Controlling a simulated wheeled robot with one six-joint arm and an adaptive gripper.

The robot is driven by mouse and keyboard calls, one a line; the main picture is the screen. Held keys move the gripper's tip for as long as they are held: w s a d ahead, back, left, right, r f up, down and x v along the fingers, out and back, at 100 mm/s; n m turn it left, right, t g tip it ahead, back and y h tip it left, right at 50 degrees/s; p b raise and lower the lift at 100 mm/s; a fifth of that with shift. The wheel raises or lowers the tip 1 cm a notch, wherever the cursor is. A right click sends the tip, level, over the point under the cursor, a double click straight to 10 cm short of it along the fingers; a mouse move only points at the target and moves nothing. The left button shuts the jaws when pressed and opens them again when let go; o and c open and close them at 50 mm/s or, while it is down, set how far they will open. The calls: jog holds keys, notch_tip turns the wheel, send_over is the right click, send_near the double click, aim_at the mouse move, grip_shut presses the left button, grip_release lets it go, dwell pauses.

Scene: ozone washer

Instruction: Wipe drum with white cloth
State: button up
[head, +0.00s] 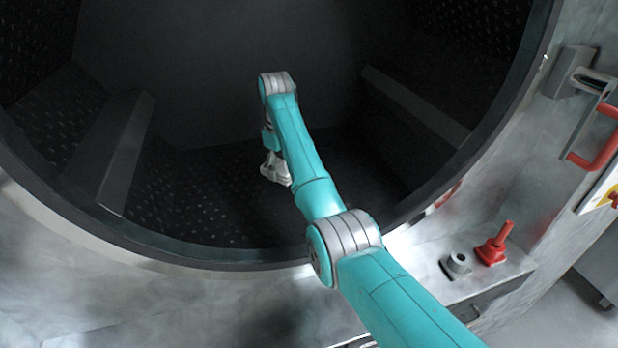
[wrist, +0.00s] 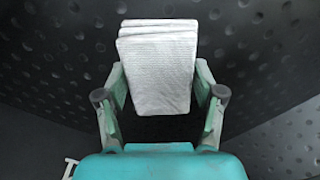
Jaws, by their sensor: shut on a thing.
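A folded white cloth (wrist: 158,68) shows in the wrist view between the two fingers of my gripper (wrist: 160,88), which is shut on it. In the head view my arm reaches through the round opening into the dark drum (head: 215,75). There the white cloth (head: 275,168) shows small at the end of my arm, low in the drum. The drum wall (wrist: 50,60) behind the cloth is dark, with rows of small round dimples. I cannot tell whether the cloth touches the wall.
Raised ribs stand inside the drum at left (head: 125,150) and right (head: 415,105). The dark rim of the opening (head: 190,257) passes below my arm. Outside, at right, are a red plunger-like part (head: 493,246), a grey cylinder (head: 456,264) and a red door handle (head: 597,140).

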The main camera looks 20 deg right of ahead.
jog(key=shift+r, duration=1.9)
